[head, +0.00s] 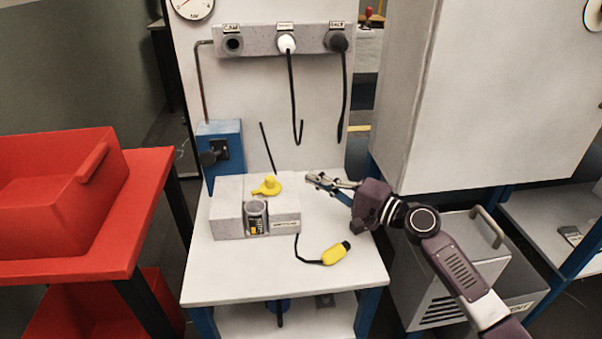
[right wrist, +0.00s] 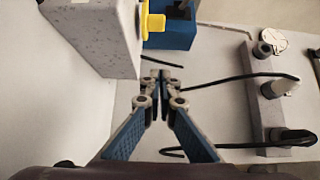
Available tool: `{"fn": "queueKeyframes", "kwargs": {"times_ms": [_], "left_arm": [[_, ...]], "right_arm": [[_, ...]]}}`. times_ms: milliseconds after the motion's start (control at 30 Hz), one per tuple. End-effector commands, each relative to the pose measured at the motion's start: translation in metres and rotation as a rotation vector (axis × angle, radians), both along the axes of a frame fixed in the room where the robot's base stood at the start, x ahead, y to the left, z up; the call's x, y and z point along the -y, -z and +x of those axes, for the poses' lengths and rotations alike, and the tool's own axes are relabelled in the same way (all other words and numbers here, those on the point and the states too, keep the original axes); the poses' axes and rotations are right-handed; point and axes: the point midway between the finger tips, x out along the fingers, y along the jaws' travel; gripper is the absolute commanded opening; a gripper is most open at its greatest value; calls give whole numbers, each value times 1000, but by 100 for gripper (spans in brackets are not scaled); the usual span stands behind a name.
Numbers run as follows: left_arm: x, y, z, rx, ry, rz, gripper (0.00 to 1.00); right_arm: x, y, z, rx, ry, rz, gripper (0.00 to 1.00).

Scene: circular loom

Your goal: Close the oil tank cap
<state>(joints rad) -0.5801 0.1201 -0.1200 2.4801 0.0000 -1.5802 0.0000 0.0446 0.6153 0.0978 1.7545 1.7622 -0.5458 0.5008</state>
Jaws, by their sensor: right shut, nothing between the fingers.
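A grey speckled oil tank box (head: 228,218) stands on the white table, with a small dark cylinder (head: 256,212) set in its front. A yellow cap (head: 268,186) with a side tab sits on the tank's top; whether it is fully seated I cannot tell. In the right wrist view the tank (right wrist: 95,35) and the yellow cap (right wrist: 153,22) show at the top. My right gripper (head: 312,178) is shut and empty, to the right of the cap and apart from it; its fingertips (right wrist: 160,85) meet in the wrist view. My left gripper is out of view.
A yellow connector (head: 334,254) on a black cable lies on the table (head: 225,283) in front. A blue box (head: 218,150) stands behind left. Black cables hang from a socket panel (head: 262,40). A red bin (head: 60,190) stands left, a large cabinet (head: 470,90) right.

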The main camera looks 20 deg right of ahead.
Motion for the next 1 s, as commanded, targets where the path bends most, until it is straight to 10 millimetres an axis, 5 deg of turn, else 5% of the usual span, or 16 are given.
{"fn": "queueKeyframes", "kwargs": {"times_ms": [533,1000], "left_arm": [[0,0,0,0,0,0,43],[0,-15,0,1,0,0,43]], "right_arm": [[-45,-2,79,3,-1,1,0],[-70,-1,46,0,0,-1,0]]}}
